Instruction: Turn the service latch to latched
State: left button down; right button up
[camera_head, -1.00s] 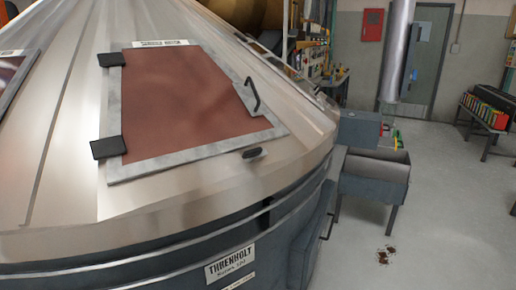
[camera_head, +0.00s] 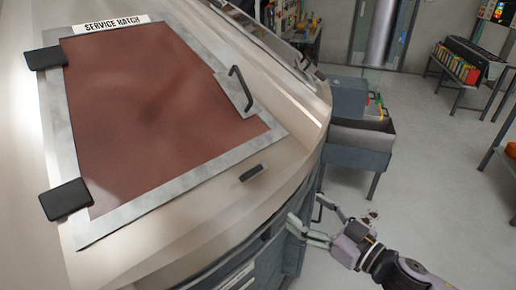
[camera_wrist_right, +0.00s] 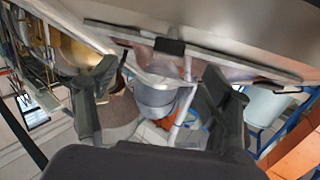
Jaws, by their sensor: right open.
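The service hatch (camera_head: 150,95) is a red-brown panel in a grey metal frame on the machine's sloping cover. The service latch (camera_head: 251,172) is a small dark bar on the cover just below the hatch frame's lower right edge. It lies at a slant, its right end higher. My right gripper (camera_head: 305,215) is open and empty, low beside the machine's rim, to the right of and below the latch, apart from it. In the right wrist view the gripper (camera_wrist_right: 160,95) also shows open. A dark block there (camera_wrist_right: 170,46) may be the latch. My left gripper is not in view.
A dark handle (camera_head: 241,90) stands up from the hatch's right side. Two black hinges (camera_head: 65,199) are on its left. A grey bin (camera_head: 355,145) stands right of the machine. Open floor (camera_head: 430,180) lies to the right.

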notch_tip(320, 180, up, 2)
jog(key=s, duration=0.1)
jog(key=p, duration=0.6)
send_near(254, 172)
jog(key=shift+y, duration=0.4)
jog(key=x, duration=0.9)
jog(key=shift+w+f, duration=0.15)
jog(key=shift+w, duration=0.05)
jog(key=shift+w+a, duration=0.35)
jog(key=shift+w, duration=0.1)
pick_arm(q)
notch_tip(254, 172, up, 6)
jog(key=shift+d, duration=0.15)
pick_arm(e)
jog(key=shift+c, duration=0.3)
jog(key=shift+c, duration=0.7)
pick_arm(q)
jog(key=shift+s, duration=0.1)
pick_arm(e)
jog(key=shift+n, duration=0.3)
jog(key=c, duration=1)
